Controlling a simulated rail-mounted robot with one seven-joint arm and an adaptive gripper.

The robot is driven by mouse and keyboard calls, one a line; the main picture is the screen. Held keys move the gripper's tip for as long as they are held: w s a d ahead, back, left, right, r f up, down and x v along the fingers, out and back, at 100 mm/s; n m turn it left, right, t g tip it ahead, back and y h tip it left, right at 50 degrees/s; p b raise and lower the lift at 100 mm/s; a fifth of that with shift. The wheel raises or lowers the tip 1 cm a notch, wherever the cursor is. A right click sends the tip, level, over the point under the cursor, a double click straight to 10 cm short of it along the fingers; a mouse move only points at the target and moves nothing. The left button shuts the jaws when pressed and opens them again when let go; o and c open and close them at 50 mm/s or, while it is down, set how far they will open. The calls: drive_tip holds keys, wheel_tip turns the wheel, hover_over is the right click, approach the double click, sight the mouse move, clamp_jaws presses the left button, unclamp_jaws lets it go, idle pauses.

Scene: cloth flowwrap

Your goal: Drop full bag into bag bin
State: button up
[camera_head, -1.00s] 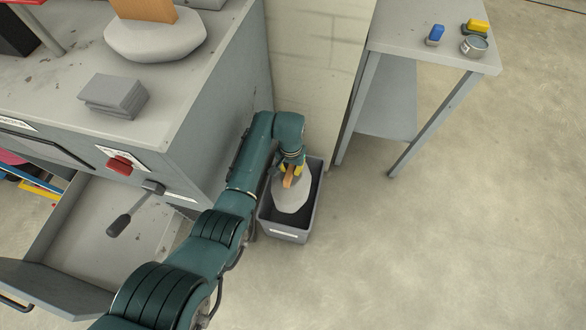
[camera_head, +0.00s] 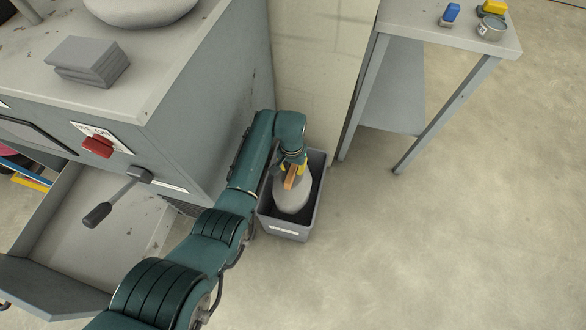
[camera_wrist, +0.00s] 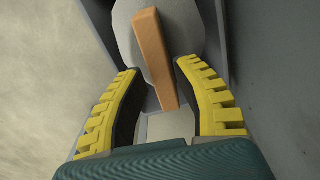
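The full bag, pale grey, sits within the walls of the grey bag bin on the floor. It shows in the head view as a rounded bag (camera_head: 291,201) inside the bin (camera_head: 290,229). An orange-brown strip (camera_head: 290,179) stands at its top. My gripper (camera_head: 293,170) is above the bin at the bag's top. In the wrist view the two yellow fingers of my gripper (camera_wrist: 157,68) stand apart on either side of the strip (camera_wrist: 152,55), with the bag (camera_wrist: 185,25) beyond. Whether the fingertips press on the bag is unclear. The bag's underside is hidden.
A grey machine (camera_head: 197,95) with a red knob (camera_head: 97,147), a lever (camera_head: 115,198) and an open tray stands left. A second pale bag (camera_head: 140,8) lies on its top. A side table (camera_head: 420,22) stands right. The floor in front right is clear.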

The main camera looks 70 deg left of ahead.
drive_tip(key=shift+o, duration=0.8)
wheel_tip(320, 180, up, 12)
